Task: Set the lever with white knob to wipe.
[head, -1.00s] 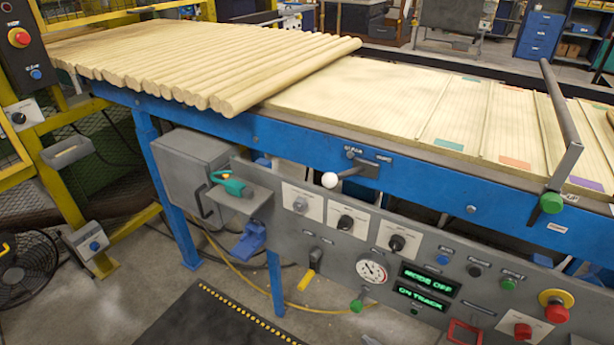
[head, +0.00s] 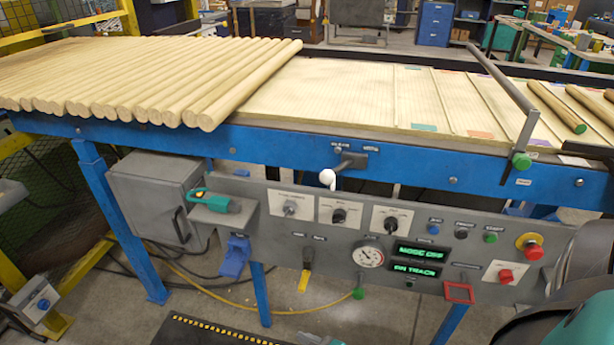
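The lever with the white knob (head: 328,177) is mounted on the blue side rail of the line, above the grey control panel. Its short dark arm runs from a dark plate (head: 352,160) down and left to the knob. Two small labels sit above the plate, one left and one right; they are too small to read surely. The knob is on the left-label side. Nothing touches the lever. Neither of my grippers shows; a dark and green part at the lower right edge appears to be my own arm.
A teal-handled tool (head: 215,201) rests on a ledge at left. Wooden rods (head: 150,85) lie on the line above. Floor in front shows a dark mat (head: 215,332).

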